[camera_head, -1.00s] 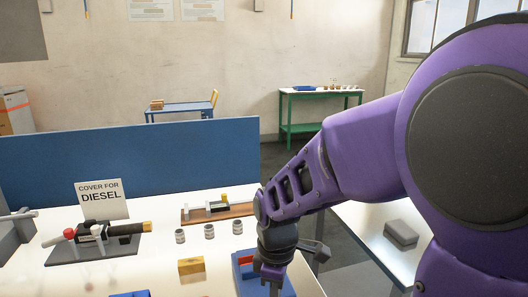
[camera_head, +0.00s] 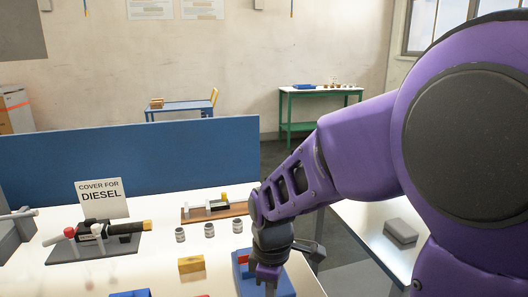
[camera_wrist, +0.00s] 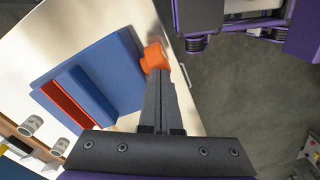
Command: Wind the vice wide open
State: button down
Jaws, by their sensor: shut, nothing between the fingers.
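A blue block-like fixture with a red strip, which looks like the vice (camera_head: 242,277), sits at the near right of the white table. It is partly hidden by my gripper (camera_head: 268,284). In the wrist view the vice (camera_wrist: 100,75) shows its blue body, a red strip along one side and an orange knob (camera_wrist: 154,57) at its end. My gripper (camera_wrist: 159,80) is shut and empty, its dark fingertips right at the orange knob. I cannot tell whether they touch it. How far the jaws are apart is not clear.
A yellow block (camera_head: 191,264) and several small grey cylinders (camera_head: 209,229) stand left of the vice. A wooden rack (camera_head: 190,219) lies behind. A device with a black and gold handle (camera_head: 108,232) stands before a DIESEL sign (camera_head: 101,200). A blue panel (camera_head: 110,165) closes the back.

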jog(key=shift+s+a+f, duration=0.15)
jog(key=shift+a, duration=0.2)
dwell(0.4)
jog(key=shift+r+p, duration=0.9)
jog(key=shift+r, duration=0.1)
jog(key=shift+d, duration=0.1)
jog(key=shift+w+d, duration=0.25)
jog(key=shift+d, duration=0.35)
jog(key=shift+w+d, duration=0.2)
jog(key=shift+d, duration=0.4)
jog(key=shift+f+b, duration=0.55)
jog(key=shift+f, duration=0.4)
jog(key=shift+s+a, duration=0.25)
jog(key=shift+a, duration=0.45)
dwell(0.5)
